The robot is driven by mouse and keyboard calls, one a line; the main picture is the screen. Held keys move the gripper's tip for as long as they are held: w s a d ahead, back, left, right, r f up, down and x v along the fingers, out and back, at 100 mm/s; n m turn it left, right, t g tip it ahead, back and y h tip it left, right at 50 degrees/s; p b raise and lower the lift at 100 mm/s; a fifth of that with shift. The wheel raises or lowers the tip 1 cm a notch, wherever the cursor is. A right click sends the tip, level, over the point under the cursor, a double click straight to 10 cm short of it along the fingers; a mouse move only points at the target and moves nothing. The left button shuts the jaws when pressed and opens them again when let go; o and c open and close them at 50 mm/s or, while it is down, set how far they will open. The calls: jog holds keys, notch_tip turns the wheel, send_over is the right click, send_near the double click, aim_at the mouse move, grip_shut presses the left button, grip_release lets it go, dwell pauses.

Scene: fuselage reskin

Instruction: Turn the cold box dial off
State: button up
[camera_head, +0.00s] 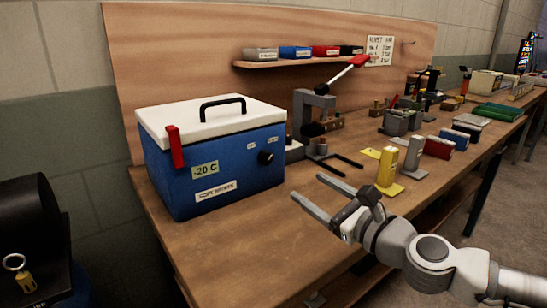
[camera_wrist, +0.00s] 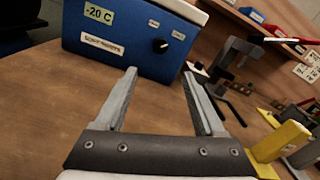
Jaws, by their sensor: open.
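The cold box (camera_head: 222,176) is blue with a white lid and a black handle, standing on the left part of the wooden bench. Its black dial (camera_head: 265,158) is on the front face, toward the right, with small labels above it. The dial also shows in the wrist view (camera_wrist: 160,46), with a light pointer mark tilted up to the right. The label print is too small to read surely. My gripper (camera_head: 306,189) is open and empty above the bench, in front of the box and apart from the dial. In the wrist view its fingers (camera_wrist: 160,70) point toward the box face.
A red latch (camera_head: 175,147) is on the box's left front. A press with a red-tipped lever (camera_head: 318,105) stands right of the box. A yellow block (camera_head: 387,168) stands right of my gripper. The bench top (camera_head: 235,245) before the box is clear.

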aim_at(268, 160)
jog(key=p+x, duration=0.8)
jog(key=x, duration=0.4)
jog(key=shift+w+a, duration=0.2)
jog(key=shift+w, duration=0.15)
jog(key=shift+w+a, duration=0.35)
jog(key=shift+w, duration=0.25)
grip_shut()
